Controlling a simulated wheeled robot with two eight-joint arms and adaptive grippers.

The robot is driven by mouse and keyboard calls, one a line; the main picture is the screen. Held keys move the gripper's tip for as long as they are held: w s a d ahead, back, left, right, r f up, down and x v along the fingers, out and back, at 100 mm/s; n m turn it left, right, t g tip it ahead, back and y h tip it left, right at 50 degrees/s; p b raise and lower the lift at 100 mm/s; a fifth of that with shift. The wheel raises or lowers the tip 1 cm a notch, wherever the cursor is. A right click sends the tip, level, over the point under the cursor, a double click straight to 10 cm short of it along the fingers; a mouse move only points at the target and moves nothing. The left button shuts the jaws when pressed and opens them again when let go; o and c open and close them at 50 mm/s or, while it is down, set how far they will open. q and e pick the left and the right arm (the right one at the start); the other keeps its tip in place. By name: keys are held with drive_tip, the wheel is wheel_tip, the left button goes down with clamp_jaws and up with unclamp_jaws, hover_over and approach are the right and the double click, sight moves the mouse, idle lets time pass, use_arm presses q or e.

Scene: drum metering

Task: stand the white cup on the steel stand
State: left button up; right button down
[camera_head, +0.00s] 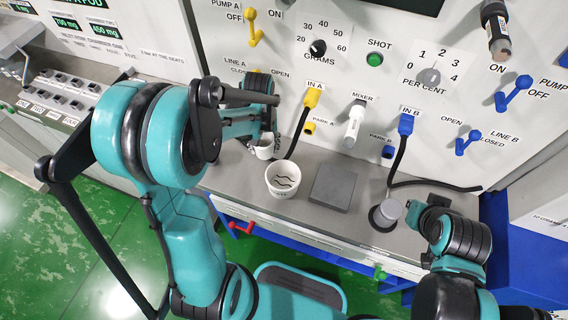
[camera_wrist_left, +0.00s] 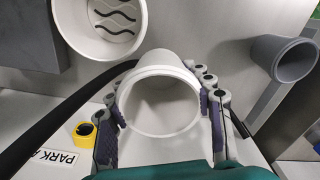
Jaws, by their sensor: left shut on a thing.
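The plain white cup (camera_head: 264,152) is at my left gripper, over the counter's left part; the arm hides some of it. In the left wrist view the cup (camera_wrist_left: 160,103) sits between the purple pads of my left gripper (camera_wrist_left: 160,125), which is shut on it. Whether its base touches the counter I cannot tell. A flat grey square block (camera_head: 335,187), which looks like the steel stand, lies right of the cup with nothing on it. My right gripper (camera_head: 416,212) is at the counter's right end; its fingers are too small to read.
A white tub with black wavy lines (camera_head: 283,179) stands between the held cup and the block. A light grey cylinder (camera_head: 391,209) on a round dark base is near my right gripper. A grey cup (camera_wrist_left: 284,60) shows in the wrist view. Black hoses (camera_head: 398,160) hang along the panel.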

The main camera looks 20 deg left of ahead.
sight(267, 166)
use_arm(q)
wheel_tip(267, 166, down, 9)
drive_tip(key=b, duration=0.3)
drive_tip(key=shift+f, duration=0.2)
drive_tip(key=o, duration=1.2)
drive_tip(key=shift+r, duration=0.1)
drive_tip(key=shift+c, duration=0.2)
